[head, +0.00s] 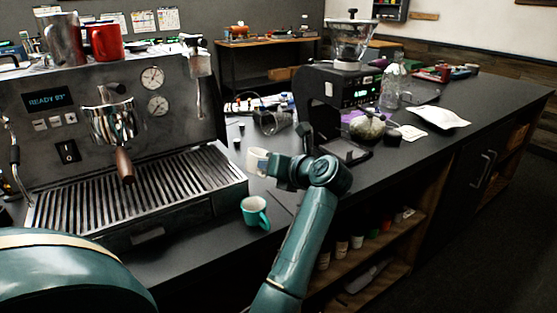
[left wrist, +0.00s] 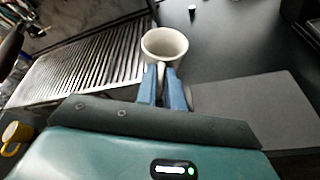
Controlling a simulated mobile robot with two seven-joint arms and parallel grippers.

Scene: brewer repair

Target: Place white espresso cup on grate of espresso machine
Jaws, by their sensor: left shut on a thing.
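A white espresso cup (head: 257,161) is at the tip of my left gripper (head: 275,163), just right of the espresso machine. In the left wrist view the cup (left wrist: 165,43) looks upright, its open rim up. The two blue fingers (left wrist: 161,86) are shut on its near side. The espresso machine (head: 60,133) stands at the left of the head view. Its slatted grate (head: 150,190) is empty. The grate (left wrist: 85,72) also shows left of the cup in the left wrist view. The cup is beside the grate's right end, not over it. My right gripper is not in view.
A teal cup (head: 255,212) stands on the counter at the grate's front right corner. A yellow cup (left wrist: 15,136) shows in the left wrist view. A portafilter handle (head: 124,166) hangs over the grate. A grinder (head: 340,95) stands to the right.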

